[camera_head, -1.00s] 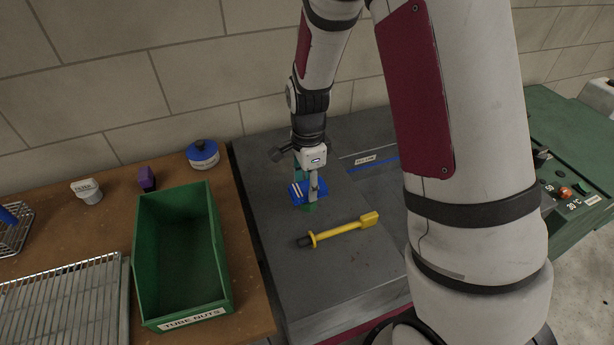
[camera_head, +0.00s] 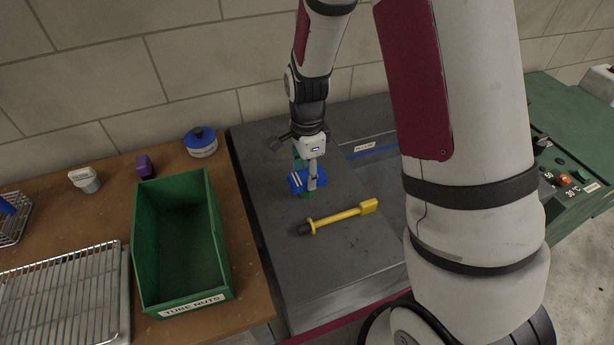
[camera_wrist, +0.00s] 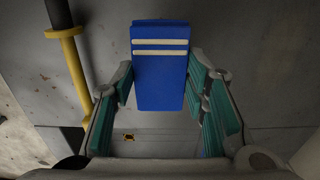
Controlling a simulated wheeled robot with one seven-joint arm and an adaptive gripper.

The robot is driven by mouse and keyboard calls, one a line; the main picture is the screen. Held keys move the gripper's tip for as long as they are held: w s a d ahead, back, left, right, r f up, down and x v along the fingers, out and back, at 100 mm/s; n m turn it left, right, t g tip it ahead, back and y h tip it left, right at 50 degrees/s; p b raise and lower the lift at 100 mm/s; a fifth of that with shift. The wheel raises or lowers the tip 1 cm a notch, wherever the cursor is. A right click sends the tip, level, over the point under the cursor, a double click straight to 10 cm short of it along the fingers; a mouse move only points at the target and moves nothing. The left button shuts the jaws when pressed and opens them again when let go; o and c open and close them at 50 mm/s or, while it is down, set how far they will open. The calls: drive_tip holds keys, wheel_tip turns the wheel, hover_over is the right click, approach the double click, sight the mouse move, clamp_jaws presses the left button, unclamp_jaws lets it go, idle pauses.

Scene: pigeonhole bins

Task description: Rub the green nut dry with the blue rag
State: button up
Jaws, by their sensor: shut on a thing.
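My gripper (camera_head: 308,172) is shut on the blue rag (camera_head: 297,182), low over the dark grey worktop. In the wrist view, the rag (camera_wrist: 160,72) is a flat blue block with two pale stripes between the fingers (camera_wrist: 160,95). A small patch of green, apparently the green nut (camera_head: 307,195), shows just under the rag in the head view. The rag and gripper hide most of it, and I cannot tell whether the rag touches it. The nut cannot be made out in the wrist view.
A yellow tool with a dark end (camera_head: 340,216) lies on the worktop (camera_head: 335,265) just in front of the gripper. A green bin labelled TUBE NUTS (camera_head: 215,285) stands on the wooden bench at left, with a blue-lidded tub (camera_head: 200,143) behind it. A wire rack lies further left.

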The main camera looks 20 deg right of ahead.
drive_tip(key=shift+f, duration=0.6)
drive_tip(key=shift+a, duration=0.15)
idle(0.3)
drive_tip(key=shift+a+r, duration=0.1)
drive_tip(key=shift+a, duration=0.55)
drive_tip(key=shift+d, duration=0.1)
drive_tip(key=shift+d, duration=0.7)
drive_tip(key=shift+a, duration=0.15)
drive_tip(key=shift+a, duration=0.65)
